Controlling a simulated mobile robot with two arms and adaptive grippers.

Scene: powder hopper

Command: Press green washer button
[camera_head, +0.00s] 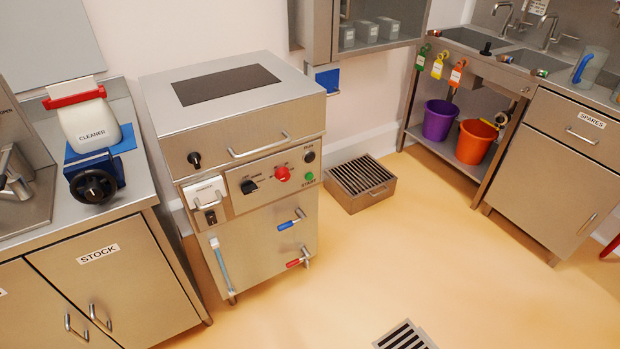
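The washer (262,220) is a stainless steel cabinet with a dark panel on its top, left of the picture's middle. The green button (309,177) is small and round, at the right end of its sloped control panel, with a label just below it. Left of it are a red knob (283,174) and a black rotary switch (249,187). A round black control (309,157) is above it. Nothing covers the green button. Neither of my grippers is in view.
A counter with a cleaner jug (90,122) stands left of the washer. A slatted metal box (359,184) is on the floor at its right. Purple (439,120) and orange (474,141) buckets sit under the sink at the back right. The floor in front is mostly clear, with a drain grate (404,336).

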